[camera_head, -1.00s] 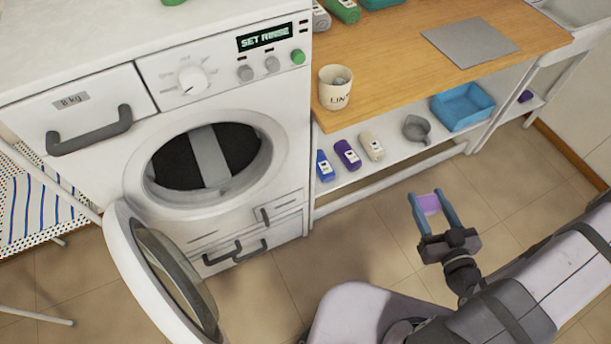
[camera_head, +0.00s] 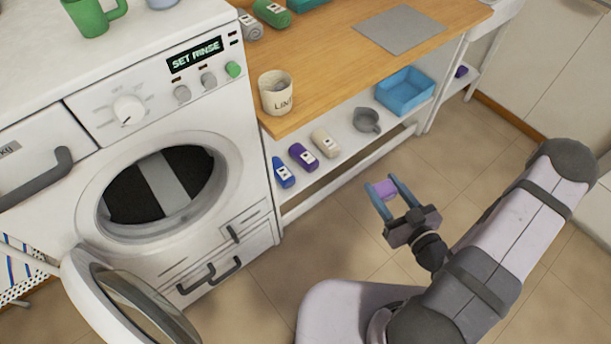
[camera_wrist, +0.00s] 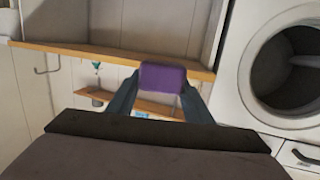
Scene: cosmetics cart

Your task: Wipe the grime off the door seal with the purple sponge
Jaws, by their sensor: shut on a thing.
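The purple sponge (camera_head: 385,188) is held between the blue fingers of my gripper (camera_head: 383,194), in the air over the floor in front of the shelf. In the wrist view the sponge (camera_wrist: 162,78) sits level between the two fingertips. The washing machine (camera_head: 120,115) stands at the left with its round door (camera_head: 130,305) swung open. The seal (camera_head: 208,205) rings the drum opening and lies well to the left of my gripper. I cannot make out grime on it from here. The drum opening also shows at the right of the wrist view (camera_wrist: 285,72).
A wooden counter (camera_head: 340,62) holds a cup (camera_head: 276,94) labelled LINT and a grey mat (camera_head: 399,29). The open door projects forward. Floor between machine and gripper is clear.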

